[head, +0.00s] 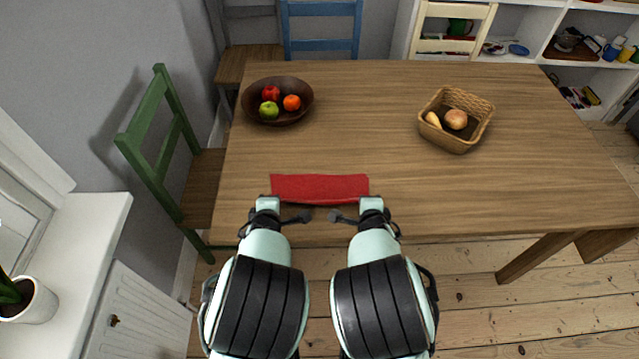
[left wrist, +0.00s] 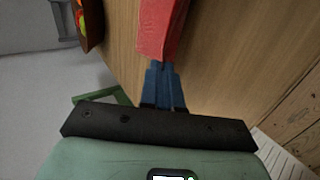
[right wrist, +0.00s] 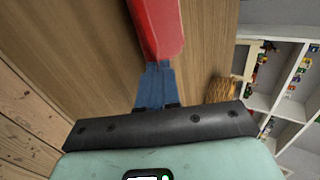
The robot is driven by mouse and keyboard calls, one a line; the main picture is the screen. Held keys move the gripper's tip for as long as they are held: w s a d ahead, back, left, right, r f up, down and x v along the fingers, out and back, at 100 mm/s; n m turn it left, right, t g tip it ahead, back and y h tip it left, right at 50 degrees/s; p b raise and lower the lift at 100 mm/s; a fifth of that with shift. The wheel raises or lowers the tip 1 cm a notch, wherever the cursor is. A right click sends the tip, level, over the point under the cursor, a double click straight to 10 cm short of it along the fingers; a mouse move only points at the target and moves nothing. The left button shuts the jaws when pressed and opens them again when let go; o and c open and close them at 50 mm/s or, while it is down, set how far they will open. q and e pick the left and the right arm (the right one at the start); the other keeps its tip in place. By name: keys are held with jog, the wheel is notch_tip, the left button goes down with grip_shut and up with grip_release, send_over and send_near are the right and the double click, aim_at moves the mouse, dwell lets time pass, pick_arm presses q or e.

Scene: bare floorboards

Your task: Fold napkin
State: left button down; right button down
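The red napkin (head: 320,187) is a narrow strip lying left to right near the front edge of the wooden table. Its near edge sags slightly between my two grippers. My left gripper (head: 268,203) is at its near left corner; in the left wrist view the blue fingers (left wrist: 163,70) are together on the end of the napkin (left wrist: 161,28). My right gripper (head: 371,203) is at its near right corner; in the right wrist view the fingers (right wrist: 157,69) are together on the other end of the napkin (right wrist: 157,25). The fingertips' exact grip is partly hidden.
On the table (head: 350,130), a dark bowl of fruit (head: 250,112) stands at the back left and a wicker basket (head: 455,143) with food stands to the right. The table between and around them is clear. A green chair (head: 165,150) stands at the left side.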

pick_arm(q)
jog(key=c, duration=1)
grip_release()
pick_arm(e)
jog(key=c, duration=1)
grip_release()
pick_arm(q)
jog(key=shift+s+r, duration=0.1)
jog(key=shift+r, duration=0.3)
pick_arm(e)
jog(key=shift+s+r, duration=0.1)
jog(key=shift+r, duration=0.3)
pick_arm(q)
jog(key=s+r, duration=0.5)
jog(key=r, duration=0.3)
jog(key=shift+s, duration=0.4)
pick_arm(e)
jog(key=s+r, duration=0.5)
jog(key=r, duration=0.3)
jog(key=shift+s, duration=0.4)
